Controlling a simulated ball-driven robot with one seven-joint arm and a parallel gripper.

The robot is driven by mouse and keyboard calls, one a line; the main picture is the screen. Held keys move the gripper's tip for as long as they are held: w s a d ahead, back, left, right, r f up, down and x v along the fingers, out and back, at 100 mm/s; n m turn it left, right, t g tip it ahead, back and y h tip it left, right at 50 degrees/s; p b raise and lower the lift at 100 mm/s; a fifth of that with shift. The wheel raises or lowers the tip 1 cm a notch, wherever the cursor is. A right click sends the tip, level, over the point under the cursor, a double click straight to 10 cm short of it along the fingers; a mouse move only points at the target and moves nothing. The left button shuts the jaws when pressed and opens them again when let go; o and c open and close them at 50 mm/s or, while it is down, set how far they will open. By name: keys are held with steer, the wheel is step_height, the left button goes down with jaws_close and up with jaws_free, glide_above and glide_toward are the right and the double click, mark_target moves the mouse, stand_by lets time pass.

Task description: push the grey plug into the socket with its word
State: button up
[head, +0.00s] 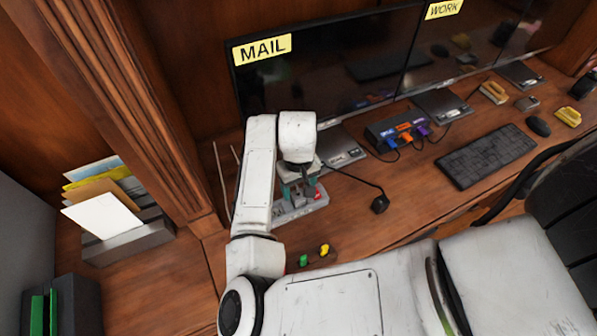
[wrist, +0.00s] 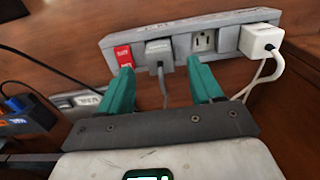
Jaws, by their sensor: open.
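A grey power strip (wrist: 190,42) crosses the top of the wrist view; it also shows below my gripper in the head view (head: 300,209). A grey plug (wrist: 159,50) with small, unreadable lettering is at the strip, beside the red switch (wrist: 123,57). Its cord hangs down. I cannot tell how far in it sits. An empty socket (wrist: 203,41) is to its right, then a white plug (wrist: 261,38). My gripper (wrist: 159,72) is open, its teal fingers on either side of the grey plug with gaps showing. In the head view my gripper (head: 297,191) is over the strip.
A black plug (head: 380,204) lies on the desk with its cord. A hub (head: 375,134) with coloured plugs and a keyboard (head: 487,156) are to the right. The MAIL monitor (head: 320,75) stands behind. A paper holder (head: 130,242) is at left.

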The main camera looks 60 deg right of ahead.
mark_target(299, 195)
step_height(299, 195, up, 8)
steer(key=shift+r+b, duration=0.2)
steer(key=shift+b, duration=0.2)
stand_by(0.5)
